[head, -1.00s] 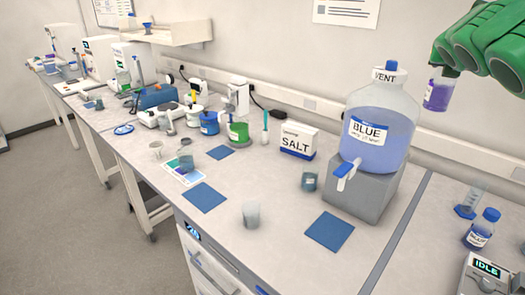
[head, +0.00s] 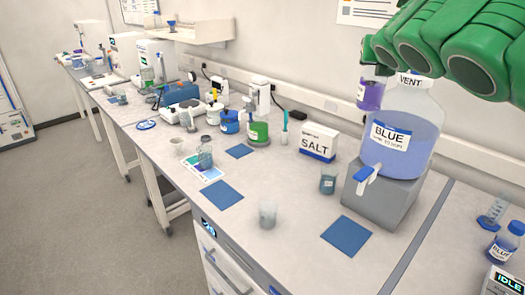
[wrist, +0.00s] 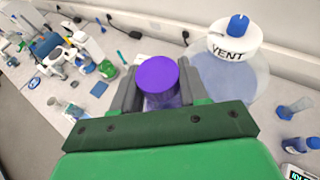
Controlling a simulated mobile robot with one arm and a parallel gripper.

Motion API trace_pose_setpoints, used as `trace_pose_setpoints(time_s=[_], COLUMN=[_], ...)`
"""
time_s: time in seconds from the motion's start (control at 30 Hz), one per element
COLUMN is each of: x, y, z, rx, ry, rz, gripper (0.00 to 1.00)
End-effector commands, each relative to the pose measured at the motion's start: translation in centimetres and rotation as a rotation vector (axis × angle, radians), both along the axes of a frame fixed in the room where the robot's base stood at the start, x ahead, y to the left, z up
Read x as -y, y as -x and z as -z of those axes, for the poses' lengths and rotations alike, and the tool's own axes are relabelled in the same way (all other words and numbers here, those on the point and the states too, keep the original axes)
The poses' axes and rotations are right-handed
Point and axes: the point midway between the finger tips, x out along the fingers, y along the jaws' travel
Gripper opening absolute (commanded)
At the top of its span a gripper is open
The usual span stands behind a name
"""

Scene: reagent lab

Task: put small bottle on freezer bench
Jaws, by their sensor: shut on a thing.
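The small bottle (head: 370,92) has a purple cap and purple contents. My gripper (wrist: 160,85) is shut on it, with a grey finger on each side of the purple cap (wrist: 157,74) in the wrist view. In the head view the green arm is at the top right, and the bottle hangs upright in the air, in front of the wall and overlapping the left edge of the large BLUE carboy (head: 402,135). The fingers are mostly hidden there behind the arm. I cannot tell which surface is the freezer bench.
The long bench (head: 290,215) holds blue mats (head: 346,236), beakers (head: 267,214), a SALT box (head: 318,141) and the carboy on its grey stand. At the right are a blue-capped bottle (head: 502,243) and an IDLE device (head: 503,283). Open floor (head: 90,200) lies left.

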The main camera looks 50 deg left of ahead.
Motion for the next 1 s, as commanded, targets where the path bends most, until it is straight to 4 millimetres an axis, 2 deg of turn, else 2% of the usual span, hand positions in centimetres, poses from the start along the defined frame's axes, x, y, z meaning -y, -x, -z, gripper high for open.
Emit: trace_pose_setpoints(time_s=[0.33, 0.7, 0.8, 1.0], x=[-2.5, -3.6, -3.9, -4.2], y=[3.2, 7.3, 8.7, 11.2], z=[8.9, 18.5, 20.8, 23.9], rx=[-0.008, -0.025, -0.025, -0.020], ry=[0.014, 0.031, 0.029, 0.017], rz=[-0.072, -0.129, -0.149, -0.175], gripper=[0.00, 0.00, 0.00, 0.00])
